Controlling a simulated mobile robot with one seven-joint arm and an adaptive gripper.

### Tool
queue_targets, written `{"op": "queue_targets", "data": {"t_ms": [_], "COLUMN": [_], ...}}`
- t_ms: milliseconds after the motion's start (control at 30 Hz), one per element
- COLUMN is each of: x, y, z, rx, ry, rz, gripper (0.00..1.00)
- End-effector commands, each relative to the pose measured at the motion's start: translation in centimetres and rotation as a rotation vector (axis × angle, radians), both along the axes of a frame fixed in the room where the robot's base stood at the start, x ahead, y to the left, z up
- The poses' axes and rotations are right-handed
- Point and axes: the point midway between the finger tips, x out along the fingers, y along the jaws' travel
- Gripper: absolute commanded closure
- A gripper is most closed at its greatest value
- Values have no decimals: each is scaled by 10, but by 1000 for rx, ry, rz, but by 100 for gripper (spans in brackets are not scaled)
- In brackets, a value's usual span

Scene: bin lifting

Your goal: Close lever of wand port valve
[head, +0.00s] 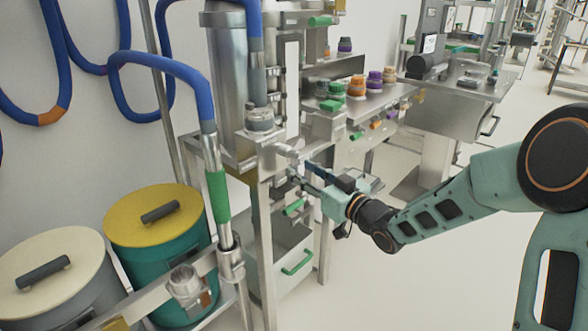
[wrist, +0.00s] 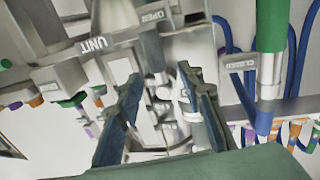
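My gripper (head: 303,180) reaches the valve area on the steel frame in the head view, just right of the wand. In the wrist view my gripper (wrist: 163,88) is open, with its two dark fingers apart and metal fittings showing between them. In the head view a green handle (head: 294,207) sits just below the gripper and appears to be this lever. I cannot tell whether a finger touches it.
The wand (head: 218,195) with its green grip and blue hose stands left of the gripper. A yellow-lidded bin (head: 152,214) and a cream-lidded bin (head: 50,265) are at lower left. A steel bench (head: 372,105) with colored caps is behind. Floor at lower right is clear.

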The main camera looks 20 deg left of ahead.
Motion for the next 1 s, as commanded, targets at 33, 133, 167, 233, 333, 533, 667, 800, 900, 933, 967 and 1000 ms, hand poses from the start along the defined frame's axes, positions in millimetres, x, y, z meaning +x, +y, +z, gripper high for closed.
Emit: {"op": "queue_targets", "data": {"t_ms": [33,133,167,233,333,533,667,800,900,933,967,1000], "x": [5,14,16,20,24,25,25,25,25,25,25,25], "y": [9,21,25,30,35,37,36,36,36,36,36,36], "z": [-2,-2,-2,-1,-1,-1,0,0,0,0,0,0], "rx": [2,1,0,1,0,0,0,0,0,0,-1,-1], "ry": [-1,-1,-1,-1,1,1,1,1,1,1,1,1], "rz": [2,1,1,0,-2,-2,-2,-2,-2,-2,-2,-2], "gripper": [65,65,65,65,65,65,67,83,94,97,100,100]}}
